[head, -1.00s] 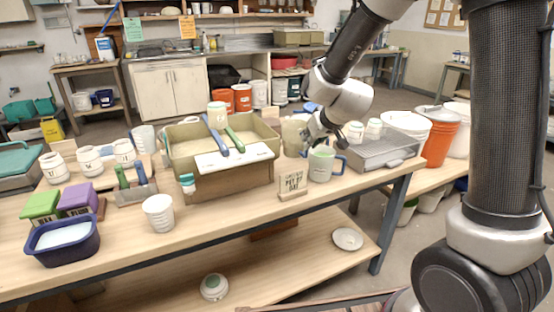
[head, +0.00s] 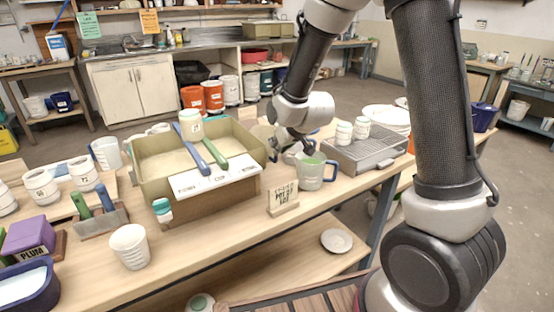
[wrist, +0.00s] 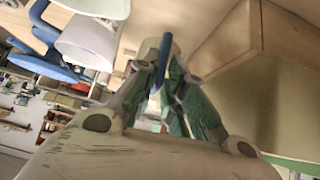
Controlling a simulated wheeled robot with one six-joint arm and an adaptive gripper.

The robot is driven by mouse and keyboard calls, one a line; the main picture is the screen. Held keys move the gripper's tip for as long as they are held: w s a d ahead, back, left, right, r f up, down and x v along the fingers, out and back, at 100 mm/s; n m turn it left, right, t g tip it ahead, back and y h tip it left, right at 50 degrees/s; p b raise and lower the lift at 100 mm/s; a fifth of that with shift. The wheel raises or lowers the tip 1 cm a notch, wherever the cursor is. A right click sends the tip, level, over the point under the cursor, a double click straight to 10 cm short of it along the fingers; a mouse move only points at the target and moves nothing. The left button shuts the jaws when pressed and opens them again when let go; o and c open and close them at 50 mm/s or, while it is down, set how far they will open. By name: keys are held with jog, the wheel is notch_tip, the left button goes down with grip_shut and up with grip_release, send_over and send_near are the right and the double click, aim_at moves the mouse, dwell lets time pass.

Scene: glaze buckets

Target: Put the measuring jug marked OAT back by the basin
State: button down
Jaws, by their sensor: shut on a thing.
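My gripper (head: 290,150) reaches down to the table right of the large beige basin (head: 249,141). In the wrist view its fingers (wrist: 165,85) are shut on a thin blue strip, which looks like a jug handle (wrist: 165,48). A pale beige jug (wrist: 149,48) shows just beyond it and is partly hidden. In the head view a pale jug (head: 262,133) stands behind the gripper. A grey jug with green inside and a blue handle (head: 311,174) stands in front, upright on the table. I cannot read OAT on any jug.
A metal rack tray (head: 365,153) with white jars is at the right. A ribbed white cup (head: 130,247) and a tool holder (head: 103,222) stand left. The table's front edge is close.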

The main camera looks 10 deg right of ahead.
jog(key=shift+f, duration=2.4)
jog(key=c, duration=1.5)
grip_release()
jog(key=s+d+r+m+g, duration=0.1)
jog(key=s+d+r, duration=0.4)
jog(key=s+r, duration=0.4)
jog(key=s+d+r+m+g, duration=0.1)
jog(key=s+d+r, duration=0.4)
jog(key=s+r, duration=0.45)
jog(key=s+d+r+g+h, duration=0.1)
jog(key=s+d, duration=0.2)
jog(key=s, duration=0.4)
jog(key=s+d+r+m+g+h, duration=0.1)
jog(key=s+d+r, duration=0.1)
jog(key=s, duration=0.5)
jog(key=shift+s+d+r, duration=0.15)
jog(key=shift+s+d, duration=0.05)
jog(key=shift+d, duration=0.45)
